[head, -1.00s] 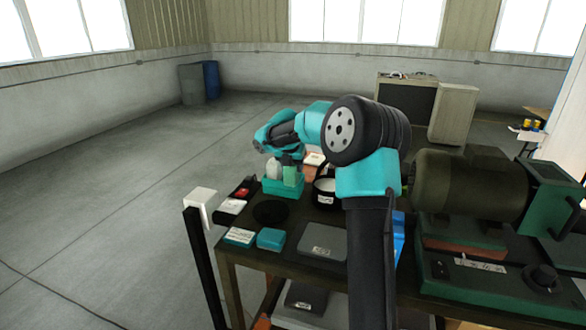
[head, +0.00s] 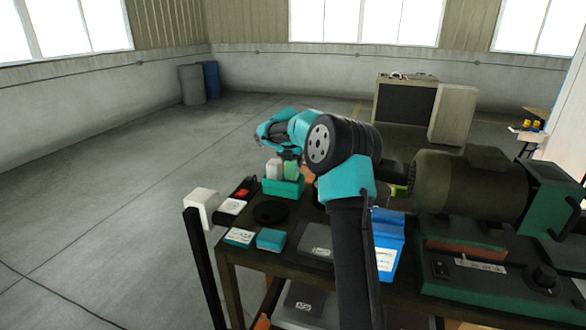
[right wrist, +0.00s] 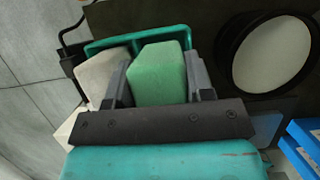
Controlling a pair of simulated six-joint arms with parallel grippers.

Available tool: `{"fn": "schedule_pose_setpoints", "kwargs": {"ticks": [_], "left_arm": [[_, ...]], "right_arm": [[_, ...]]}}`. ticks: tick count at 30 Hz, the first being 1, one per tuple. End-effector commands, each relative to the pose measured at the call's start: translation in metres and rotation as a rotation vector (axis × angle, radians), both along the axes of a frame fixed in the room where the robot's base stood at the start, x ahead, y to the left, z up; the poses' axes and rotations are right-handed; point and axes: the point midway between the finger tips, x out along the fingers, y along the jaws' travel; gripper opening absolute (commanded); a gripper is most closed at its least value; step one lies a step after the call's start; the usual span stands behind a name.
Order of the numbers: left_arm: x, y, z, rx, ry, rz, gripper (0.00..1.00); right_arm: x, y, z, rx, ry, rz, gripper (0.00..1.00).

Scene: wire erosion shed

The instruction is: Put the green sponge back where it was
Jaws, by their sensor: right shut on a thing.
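The green sponge (head: 291,169) is between the fingers of my right gripper (head: 289,158), over the teal tray (head: 284,188) on the bench. In the right wrist view my right gripper (right wrist: 160,86) is shut on the green sponge (right wrist: 158,78), one finger on each side. A pale grey block (head: 274,169) stands in the tray, left of the sponge; it also shows in the right wrist view (right wrist: 100,74). The tray's rim (right wrist: 140,38) shows behind both. I cannot tell whether the sponge's bottom touches the tray. My left gripper is not in view.
A black round pad (head: 271,212), a teal block (head: 271,239) and a blue box (head: 389,235) are on the bench. A dark round pot with a pale inside (right wrist: 275,55) stands right of the tray. A large green machine (head: 480,220) fills the bench's right side.

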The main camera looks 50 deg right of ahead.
Motion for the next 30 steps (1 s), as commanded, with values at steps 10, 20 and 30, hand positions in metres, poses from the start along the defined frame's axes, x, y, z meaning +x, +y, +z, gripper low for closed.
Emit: {"fn": "schedule_pose_setpoints", "kwargs": {"ticks": [10, 20, 30], "left_arm": [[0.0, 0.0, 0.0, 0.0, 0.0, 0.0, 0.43], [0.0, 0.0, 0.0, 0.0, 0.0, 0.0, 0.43], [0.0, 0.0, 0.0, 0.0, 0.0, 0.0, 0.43]], "right_arm": [[-0.001, 0.0, -0.03, 0.001, 0.001, 0.0, 0.26], [-0.001, 0.0, -0.033, 0.001, 0.001, 0.0, 0.26], [-0.001, 0.0, -0.032, 0.001, 0.001, 0.0, 0.59]]}}
